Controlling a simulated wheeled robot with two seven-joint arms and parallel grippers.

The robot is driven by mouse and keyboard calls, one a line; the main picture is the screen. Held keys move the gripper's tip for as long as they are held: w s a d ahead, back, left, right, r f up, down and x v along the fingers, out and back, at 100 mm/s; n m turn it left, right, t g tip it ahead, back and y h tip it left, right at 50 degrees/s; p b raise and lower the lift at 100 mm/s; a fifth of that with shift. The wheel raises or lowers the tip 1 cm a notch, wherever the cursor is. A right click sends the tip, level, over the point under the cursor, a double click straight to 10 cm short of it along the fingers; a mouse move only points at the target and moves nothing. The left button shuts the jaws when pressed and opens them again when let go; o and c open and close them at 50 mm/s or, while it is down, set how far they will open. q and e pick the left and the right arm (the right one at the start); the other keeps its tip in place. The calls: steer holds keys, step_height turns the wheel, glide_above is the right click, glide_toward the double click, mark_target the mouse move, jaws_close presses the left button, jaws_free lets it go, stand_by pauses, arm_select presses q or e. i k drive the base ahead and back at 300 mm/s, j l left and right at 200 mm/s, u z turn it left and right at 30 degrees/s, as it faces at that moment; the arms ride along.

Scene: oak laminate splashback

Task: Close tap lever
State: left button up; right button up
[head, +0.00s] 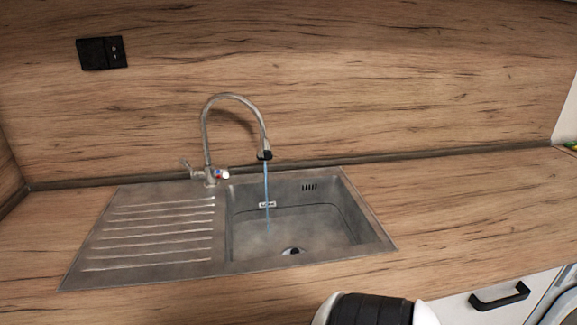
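The tap (206,130) is a tall metal gooseneck at the back edge of the sink, left of the basin. Its lever (187,168) sticks out at the left of the tap base and tilts up to the left. A small knob with red and blue marks (219,174) is at the right of the base. A thin blue stream of water (267,190) runs from the spout (264,155) into the basin. Neither of my grippers is in view; only a white and black part of mine shows at the bottom edge.
The steel sink has a ribbed drainboard (150,235) on the left and a basin (295,225) on the right. Wooden worktop (460,215) is clear to the right. A black socket (101,53) is on the splashback. A black drawer handle (500,296) juts out at the lower right.

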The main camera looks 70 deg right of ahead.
mark_target(194, 172)
steer(key=z, duration=1.5)
